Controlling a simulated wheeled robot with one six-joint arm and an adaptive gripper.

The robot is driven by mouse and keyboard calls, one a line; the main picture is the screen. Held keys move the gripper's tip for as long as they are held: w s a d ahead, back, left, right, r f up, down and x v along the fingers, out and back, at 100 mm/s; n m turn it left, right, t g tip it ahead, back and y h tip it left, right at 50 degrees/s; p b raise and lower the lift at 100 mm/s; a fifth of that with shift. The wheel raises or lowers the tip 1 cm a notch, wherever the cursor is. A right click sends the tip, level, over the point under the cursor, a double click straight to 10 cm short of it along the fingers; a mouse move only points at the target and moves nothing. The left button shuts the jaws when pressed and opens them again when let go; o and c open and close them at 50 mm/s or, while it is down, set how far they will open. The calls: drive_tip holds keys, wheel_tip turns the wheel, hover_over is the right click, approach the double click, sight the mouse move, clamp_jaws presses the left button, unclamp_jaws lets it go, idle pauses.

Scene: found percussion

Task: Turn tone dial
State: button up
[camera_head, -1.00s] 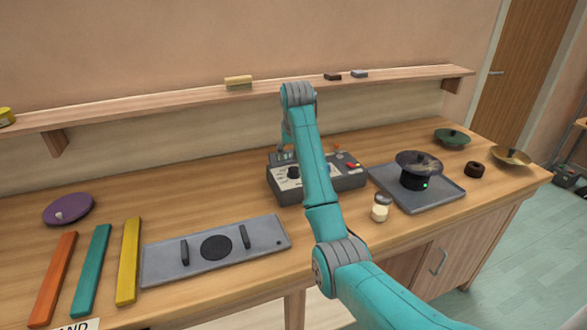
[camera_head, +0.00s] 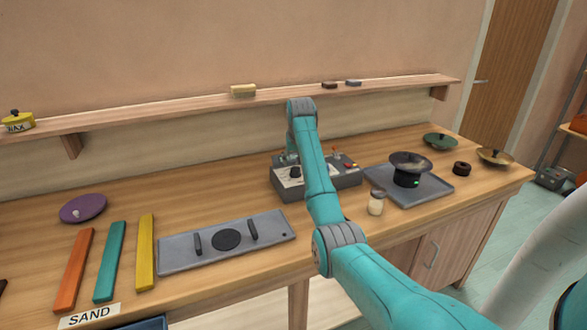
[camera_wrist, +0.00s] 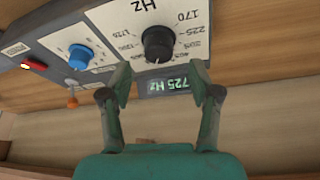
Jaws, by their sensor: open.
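The tone dial is a black knob (camera_wrist: 158,44) on a white plate marked in Hz, on a grey control box (camera_head: 347,181). In the head view the dial (camera_head: 295,172) shows left of my arm. My gripper (camera_wrist: 160,84) is open, with its two fingers apart on either side of the area just below the knob in the wrist view. I cannot tell whether the fingertips touch the knob. A small display (camera_wrist: 167,85) reads 725 Hz, upside down in the wrist view. A blue knob (camera_wrist: 80,56) and a red lit switch (camera_wrist: 34,65) are on the same box.
A grey plate with two handles (camera_head: 190,252) lies left. A shelf (camera_head: 190,104) runs along the wall behind.

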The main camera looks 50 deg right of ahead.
sight(295, 168)
drive_tip(key=shift+x, duration=2.2)
drive_tip(key=shift+d, duration=0.1)
drive_tip(key=c, duration=1.1)
